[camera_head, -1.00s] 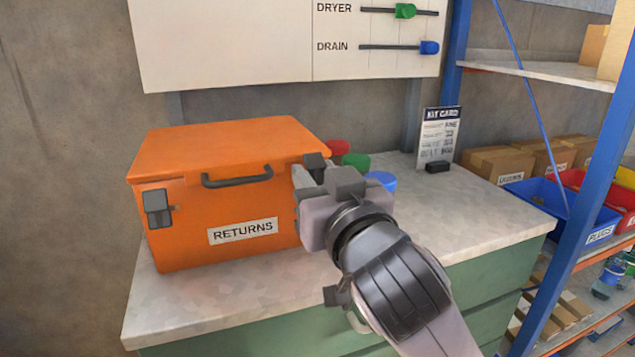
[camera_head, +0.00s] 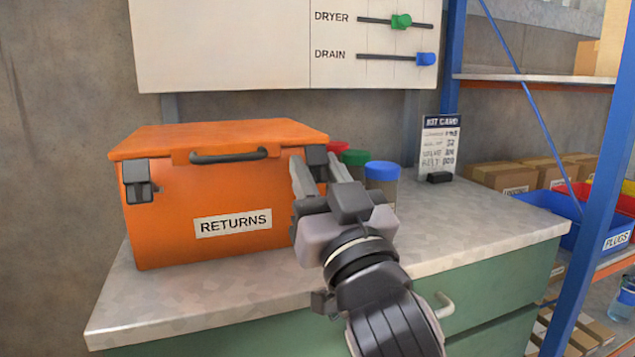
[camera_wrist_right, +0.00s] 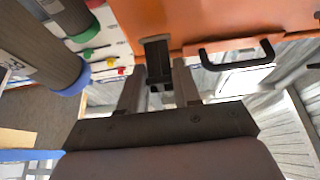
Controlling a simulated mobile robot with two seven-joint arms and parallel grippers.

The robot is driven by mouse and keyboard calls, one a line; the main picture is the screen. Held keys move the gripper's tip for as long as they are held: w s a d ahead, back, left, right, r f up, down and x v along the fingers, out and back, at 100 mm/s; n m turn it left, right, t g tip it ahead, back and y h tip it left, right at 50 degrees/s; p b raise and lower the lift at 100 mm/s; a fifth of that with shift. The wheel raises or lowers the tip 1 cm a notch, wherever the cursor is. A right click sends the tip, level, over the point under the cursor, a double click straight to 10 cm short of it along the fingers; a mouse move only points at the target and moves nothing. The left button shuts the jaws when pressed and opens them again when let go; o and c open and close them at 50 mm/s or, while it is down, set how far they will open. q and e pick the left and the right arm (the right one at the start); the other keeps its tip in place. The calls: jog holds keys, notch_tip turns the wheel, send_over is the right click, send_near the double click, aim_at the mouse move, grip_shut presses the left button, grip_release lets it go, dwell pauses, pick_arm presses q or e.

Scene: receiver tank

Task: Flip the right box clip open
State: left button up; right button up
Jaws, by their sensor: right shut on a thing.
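The orange RETURNS box (camera_head: 170,225) stands on the counter with its lid down. Its right clip (camera_head: 317,155) is a dark piece at the front right, below the lid edge, partly hidden by my fingers. My right gripper (camera_head: 314,170) reaches up to it from the front, one finger on each side, shut on the clip. In the right wrist view the clip (camera_wrist_right: 157,58) sits between the fingers (camera_wrist_right: 157,88). The left clip (camera_head: 138,180) lies at the box's front left corner, with nothing touching it. My left gripper is not in view.
A dark handle (camera_head: 228,156) is on the lid's front edge. Red, green and blue-capped containers (camera_head: 382,182) stand close to the right of the box. A kit card (camera_head: 440,148) stands farther right. The counter (camera_head: 215,290) is clear in front.

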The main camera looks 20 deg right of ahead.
aim_at(318, 177)
jog(key=o, duration=1)
jog(key=shift+c, duration=0.2)
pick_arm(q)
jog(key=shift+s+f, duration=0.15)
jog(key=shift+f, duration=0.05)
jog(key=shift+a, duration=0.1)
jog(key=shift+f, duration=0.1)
pick_arm(e)
jog(key=shift+f, duration=0.1)
jog(key=v, duration=0.5)
jog(key=shift+s, duration=0.1)
pick_arm(q)
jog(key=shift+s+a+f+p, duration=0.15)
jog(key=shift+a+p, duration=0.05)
jog(key=shift+p, duration=0.1)
pick_arm(e)
jog(key=shift+v, duration=0.9)
